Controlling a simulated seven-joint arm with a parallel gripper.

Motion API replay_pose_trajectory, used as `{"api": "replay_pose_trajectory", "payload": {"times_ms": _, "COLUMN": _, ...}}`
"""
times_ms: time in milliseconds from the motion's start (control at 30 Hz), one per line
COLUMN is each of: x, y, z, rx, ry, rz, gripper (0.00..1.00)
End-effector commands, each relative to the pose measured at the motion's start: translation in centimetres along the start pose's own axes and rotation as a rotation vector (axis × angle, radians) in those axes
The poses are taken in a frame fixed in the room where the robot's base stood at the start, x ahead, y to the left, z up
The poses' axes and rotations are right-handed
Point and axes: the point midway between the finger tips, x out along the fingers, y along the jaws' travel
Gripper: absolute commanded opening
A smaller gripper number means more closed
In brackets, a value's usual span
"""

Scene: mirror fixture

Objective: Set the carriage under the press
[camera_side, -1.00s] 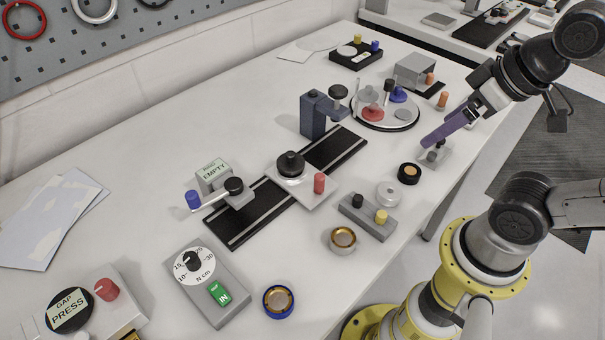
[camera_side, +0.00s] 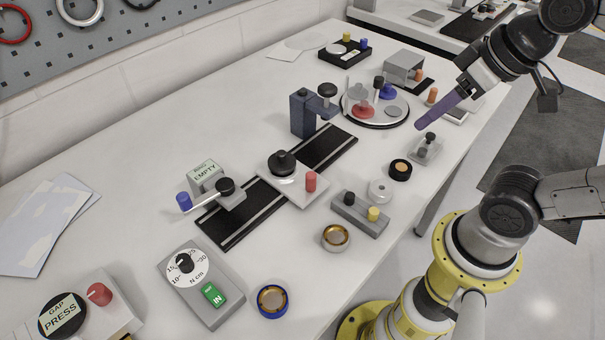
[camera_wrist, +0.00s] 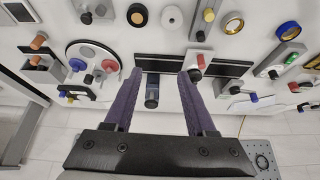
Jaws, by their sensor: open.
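The carriage (camera_side: 298,187) is a light grey plate with a round black knob and a red peg. It sits on the black rail (camera_side: 329,149), around its middle. The press (camera_side: 303,114) is a dark blue post with an arm and a dark round head, beside the rail toward its far end. The carriage is apart from the press, on the near side. My gripper (camera_side: 422,124) is open and empty, raised at the right, away from both. In the wrist view, my gripper (camera_wrist: 161,74) shows the press (camera_wrist: 152,93) between its fingers; the right finger partly covers the carriage (camera_wrist: 200,59).
A grey block marked EMPTY (camera_side: 206,174) with a lever stands at the rail's near end. A grey block with black and yellow pegs (camera_side: 359,219) and several round parts lie right of the carriage.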

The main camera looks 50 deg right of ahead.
Motion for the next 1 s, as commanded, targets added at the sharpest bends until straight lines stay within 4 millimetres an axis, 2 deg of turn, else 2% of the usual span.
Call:
{"api": "replay_pose_trajectory", "payload": {"times_ms": 133, "x": -0.4, "y": -1.1, "z": -3.5, "rx": -0.018, "ry": -0.073, "rz": -0.017, "gripper": 0.57}}
{"api": "replay_pose_trajectory", "payload": {"times_ms": 267, "x": 0.2, "y": -2.7, "z": -6.6, "rx": -0.053, "ry": -0.155, "rz": -0.033, "gripper": 0.57}}
{"api": "replay_pose_trajectory", "payload": {"times_ms": 500, "x": 3.9, "y": -7.3, "z": -11.3, "rx": -0.151, "ry": -0.316, "rz": -0.052, "gripper": 0.57}}
{"api": "replay_pose_trajectory", "payload": {"times_ms": 600, "x": 5.8, "y": -9.4, "z": -12.3, "rx": -0.197, "ry": -0.375, "rz": -0.054, "gripper": 0.57}}
{"api": "replay_pose_trajectory", "payload": {"times_ms": 733, "x": 8.2, "y": -11.5, "z": -12.6, "rx": -0.247, "ry": -0.43, "rz": -0.055, "gripper": 0.57}}
{"api": "replay_pose_trajectory", "payload": {"times_ms": 1000, "x": 10.2, "y": -12.9, "z": -11.5, "rx": -0.288, "ry": -0.476, "rz": -0.053, "gripper": 0.57}}
